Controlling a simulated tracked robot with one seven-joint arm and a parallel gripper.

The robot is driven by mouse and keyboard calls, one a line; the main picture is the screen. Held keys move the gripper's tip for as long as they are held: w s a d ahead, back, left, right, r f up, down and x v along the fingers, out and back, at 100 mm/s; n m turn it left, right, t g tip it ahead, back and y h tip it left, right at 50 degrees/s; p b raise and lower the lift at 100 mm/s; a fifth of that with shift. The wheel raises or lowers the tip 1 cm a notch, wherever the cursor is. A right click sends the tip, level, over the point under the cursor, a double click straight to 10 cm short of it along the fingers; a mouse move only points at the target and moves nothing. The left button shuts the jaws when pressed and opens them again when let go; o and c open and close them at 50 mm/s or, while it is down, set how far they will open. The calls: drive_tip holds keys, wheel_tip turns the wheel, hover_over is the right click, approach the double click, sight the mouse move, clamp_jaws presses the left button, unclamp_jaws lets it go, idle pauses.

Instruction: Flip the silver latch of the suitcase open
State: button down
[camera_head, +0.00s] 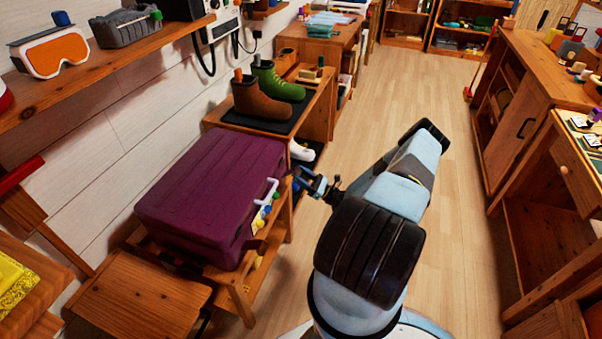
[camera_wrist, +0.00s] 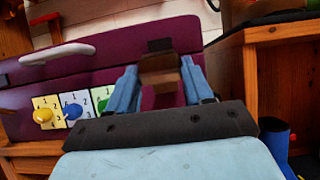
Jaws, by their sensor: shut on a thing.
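The purple suitcase (camera_head: 210,185) lies closed on a low wooden stand; its front side also shows in the wrist view (camera_wrist: 105,65). It bears a white handle (camera_head: 268,190) and yellow, blue and green knobs on numbered plates. A brownish latch (camera_wrist: 160,46) sits on its front right of the knobs in the wrist view; I see no clear silver on it. My gripper (camera_head: 303,181) is at that far end of the front. In the wrist view its blue fingers (camera_wrist: 162,78) straddle the latch and are shut on it. The fingertips partly hide the latch.
A second brown latch (camera_head: 254,246) is at the near end of the suitcase front. A bench with brown and green boots (camera_head: 280,85) stands beyond the suitcase. A wooden stool (camera_head: 140,295) is close in front. The floor (camera_head: 425,100) to the right is clear.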

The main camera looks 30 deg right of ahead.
drive_tip(key=shift+s+f, duration=0.1)
drive_tip(key=shift+f, duration=0.85)
drive_tip(key=shift+c, duration=2.2)
unclamp_jaws()
drive_tip(key=shift+d, duration=0.1)
drive_tip(key=v, duration=1.3)
drive_tip(key=shift+s+d+f, duration=0.15)
drive_tip(key=shift+s+d, duration=0.05)
drive_tip(key=shift+s, duration=0.05)
